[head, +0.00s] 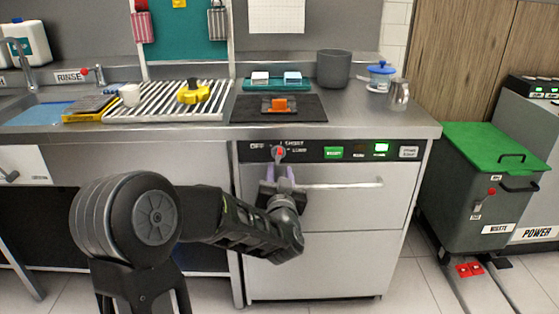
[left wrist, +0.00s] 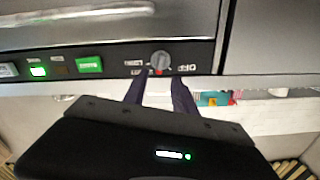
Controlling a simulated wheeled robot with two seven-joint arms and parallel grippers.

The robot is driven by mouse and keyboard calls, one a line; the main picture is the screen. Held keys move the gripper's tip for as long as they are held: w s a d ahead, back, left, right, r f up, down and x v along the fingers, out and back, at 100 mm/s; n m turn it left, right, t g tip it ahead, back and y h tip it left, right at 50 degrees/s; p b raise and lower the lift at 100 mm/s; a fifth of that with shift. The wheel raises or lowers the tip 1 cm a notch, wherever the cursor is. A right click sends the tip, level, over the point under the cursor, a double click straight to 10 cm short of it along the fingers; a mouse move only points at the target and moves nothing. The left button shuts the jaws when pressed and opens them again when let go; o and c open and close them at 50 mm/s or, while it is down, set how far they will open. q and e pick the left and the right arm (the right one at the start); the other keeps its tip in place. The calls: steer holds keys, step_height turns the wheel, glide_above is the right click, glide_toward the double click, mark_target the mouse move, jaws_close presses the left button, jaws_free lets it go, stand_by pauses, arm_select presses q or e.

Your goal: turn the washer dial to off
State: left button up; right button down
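The washer dial (head: 278,154) is a grey knob with a red mark on the dark control panel of the steel washer (head: 325,230). The label OFF is to its upper left and other labels are to its upper right. In the left wrist view, upside down, the dial (left wrist: 160,59) has its red mark on the label side, not at OFF. My left gripper (head: 280,170) is just below and in front of the dial. Its two fingers (left wrist: 159,80) are apart, with nothing between them; whether they touch the dial is unclear. My right gripper is in neither view.
A bar handle (head: 340,184) runs across the washer front, right of my gripper. Green buttons (head: 333,153) sit right of the dial. The counter above holds a grey pot (head: 333,68) and a dark mat (head: 250,108). A green-lidded waste bin (head: 480,200) stands at right.

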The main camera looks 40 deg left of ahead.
mark_target(279, 158)
arm_select(q)
steer(key=x, duration=0.7)
steer(key=shift+c, duration=0.2)
jaws_close()
stand_by(0.4)
